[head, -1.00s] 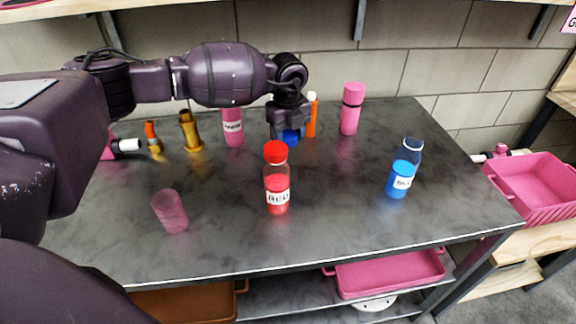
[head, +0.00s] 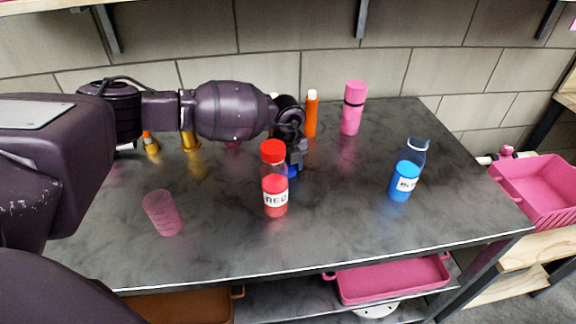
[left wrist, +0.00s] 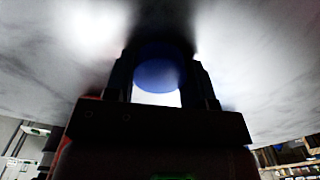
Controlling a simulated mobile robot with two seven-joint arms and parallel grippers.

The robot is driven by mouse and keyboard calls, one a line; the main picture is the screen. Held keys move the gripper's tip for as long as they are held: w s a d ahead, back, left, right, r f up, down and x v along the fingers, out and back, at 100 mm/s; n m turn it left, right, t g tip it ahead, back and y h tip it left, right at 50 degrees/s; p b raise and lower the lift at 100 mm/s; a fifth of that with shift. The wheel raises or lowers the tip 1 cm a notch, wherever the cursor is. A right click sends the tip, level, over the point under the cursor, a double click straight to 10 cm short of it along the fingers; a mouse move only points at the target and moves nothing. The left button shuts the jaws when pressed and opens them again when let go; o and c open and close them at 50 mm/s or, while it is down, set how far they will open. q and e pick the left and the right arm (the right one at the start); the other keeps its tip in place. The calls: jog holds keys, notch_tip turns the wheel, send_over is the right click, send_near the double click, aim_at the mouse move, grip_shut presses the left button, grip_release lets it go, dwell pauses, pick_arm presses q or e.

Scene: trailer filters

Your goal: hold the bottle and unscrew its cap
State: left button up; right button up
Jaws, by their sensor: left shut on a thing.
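A clear bottle of blue liquid (head: 404,181) with a label stands upright at the right of the dark table; no cap shows on its top. A clear bottle of red liquid (head: 275,190), labelled RED, stands upright near the middle with a red cap (head: 273,151) on. My left gripper (head: 293,163) is behind the red bottle, pointing down and shut on a blue cap (left wrist: 158,72). The cap sits between the fingers in the left wrist view and is mostly hidden in the head view. My right gripper is not in view.
A pink translucent cup (head: 162,213) stands at the front left. A pink bottle (head: 354,108) and an orange tube (head: 312,115) stand at the back. Brass pieces (head: 190,141) are partly hidden behind my arm. The table's front middle is clear.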

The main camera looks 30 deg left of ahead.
pick_arm(q)
jog(key=o, duration=1)
notch_tip(320, 180, up, 12)
jog(key=p, duration=0.2)
jog(key=shift+d, duration=0.1)
